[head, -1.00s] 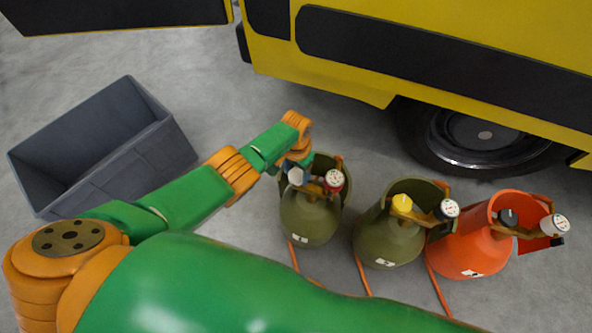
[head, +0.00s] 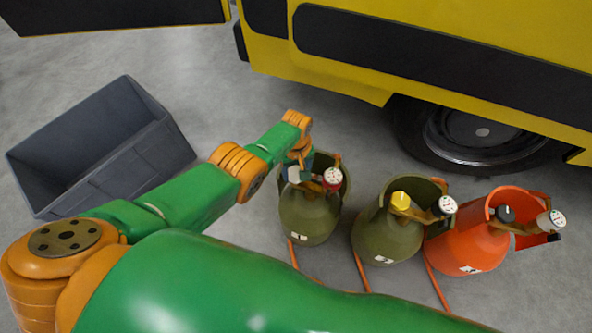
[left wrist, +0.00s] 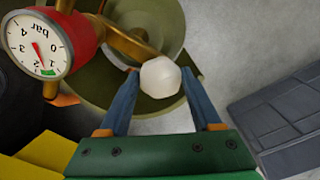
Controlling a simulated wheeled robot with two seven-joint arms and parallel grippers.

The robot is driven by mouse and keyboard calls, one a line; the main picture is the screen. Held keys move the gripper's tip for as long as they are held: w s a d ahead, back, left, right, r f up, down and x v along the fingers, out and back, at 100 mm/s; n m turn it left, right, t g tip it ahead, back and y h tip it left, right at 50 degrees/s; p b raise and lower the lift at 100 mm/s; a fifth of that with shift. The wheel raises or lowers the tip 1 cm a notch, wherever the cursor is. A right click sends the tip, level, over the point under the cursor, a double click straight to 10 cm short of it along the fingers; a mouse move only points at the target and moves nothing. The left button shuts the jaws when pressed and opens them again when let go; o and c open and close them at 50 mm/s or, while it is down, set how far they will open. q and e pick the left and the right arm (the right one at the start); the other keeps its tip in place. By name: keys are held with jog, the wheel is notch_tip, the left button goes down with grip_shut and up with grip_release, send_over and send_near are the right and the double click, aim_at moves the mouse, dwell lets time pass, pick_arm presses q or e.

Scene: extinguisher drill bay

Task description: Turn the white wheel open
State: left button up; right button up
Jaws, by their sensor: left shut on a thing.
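The white wheel (left wrist: 160,77) is a small faceted knob on the brass valve of the left olive cylinder (head: 307,216). In the head view the wheel (head: 293,174) is partly covered by my gripper. My left gripper (head: 300,167) reaches down to the valve from the upper left. In the left wrist view its two blue fingers (left wrist: 160,84) stand on both sides of the wheel and are shut on it. A red gauge (head: 332,179) sits beside the wheel; its dial also shows in the left wrist view (left wrist: 38,46). My right gripper is not in view.
A second olive cylinder with a yellow wheel (head: 388,234) and an orange cylinder with a black wheel (head: 467,247) stand to the right. A grey crate (head: 140,165) stands on the left. A yellow vehicle (head: 350,75) is behind. Orange hoses lie in front of the cylinders.

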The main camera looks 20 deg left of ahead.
aim_at(297, 174)
pick_arm(q)
jog(key=n, duration=0.3)
jog(key=shift+w+n, duration=0.1)
jog(key=shift+n, duration=0.2)
jog(key=shift+w+d+n, duration=0.1)
jog(key=shift+n, duration=1.4)
jog(key=o, duration=1.4)
notch_tip(297, 174, up, 8)
jog(key=p, duration=0.6)
jog(key=shift+f, duration=0.35)
